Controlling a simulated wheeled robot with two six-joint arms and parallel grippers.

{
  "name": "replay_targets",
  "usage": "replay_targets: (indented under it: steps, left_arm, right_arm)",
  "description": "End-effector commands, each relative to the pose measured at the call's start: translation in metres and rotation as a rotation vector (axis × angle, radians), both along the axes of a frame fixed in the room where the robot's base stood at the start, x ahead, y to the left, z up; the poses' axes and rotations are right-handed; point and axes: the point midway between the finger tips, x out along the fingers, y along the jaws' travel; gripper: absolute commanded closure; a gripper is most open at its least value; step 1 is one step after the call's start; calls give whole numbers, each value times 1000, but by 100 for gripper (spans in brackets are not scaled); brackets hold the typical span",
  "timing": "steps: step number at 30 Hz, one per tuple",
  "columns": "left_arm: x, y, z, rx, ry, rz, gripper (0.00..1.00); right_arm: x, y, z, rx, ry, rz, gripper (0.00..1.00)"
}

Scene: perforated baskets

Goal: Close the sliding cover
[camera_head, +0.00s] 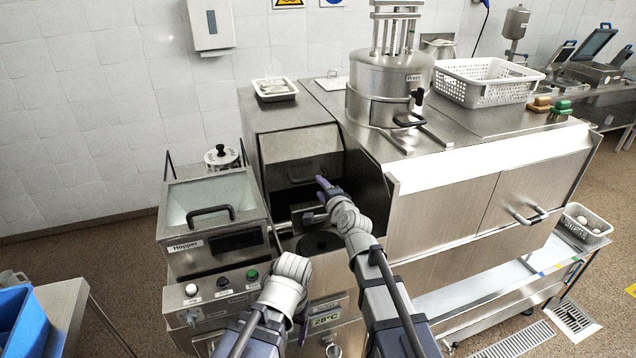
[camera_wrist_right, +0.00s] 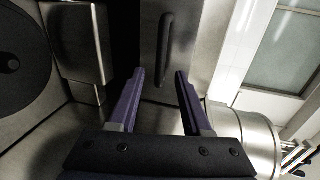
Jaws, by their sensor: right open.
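The sliding cover (camera_head: 292,143) is a grey metal panel with a dark bar handle (camera_head: 307,178), set in the front of the steel machine above a dark opening. In the right wrist view the cover (camera_wrist_right: 195,40) and its upright-looking handle (camera_wrist_right: 165,48) lie just beyond my fingertips. My right gripper (camera_head: 314,198) is open, in front of the opening, just below and right of the handle; it also shows in the right wrist view (camera_wrist_right: 158,74) with nothing between its fingers. My left wrist shows at the lower middle, but its fingers cannot be seen.
A hopper (camera_head: 210,215) with its own dark handle stands left of the opening. A round dark plate (camera_head: 320,243) lies below my right gripper. A steel cylinder (camera_head: 388,88), a white perforated basket (camera_head: 488,82) and a small tray (camera_head: 274,89) stand on top of the machine.

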Motion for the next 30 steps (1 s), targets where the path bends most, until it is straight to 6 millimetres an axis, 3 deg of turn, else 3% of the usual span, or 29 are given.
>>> replay_targets:
  steps: [10, 24, 30]
  left_arm:
    - [0, 0, -3, 0, 0, 0, 26]
    - [0, 0, -17, 0, 0, 1, 26]
    - [0, 0, -17, 0, 0, 1, 26]
  right_arm:
    - [8, 3, -3, 1, -1, 0, 51]
    - [68, 23, -17, 1, 0, 1, 51]
    - [73, 24, -17, 0, 0, 0, 51]
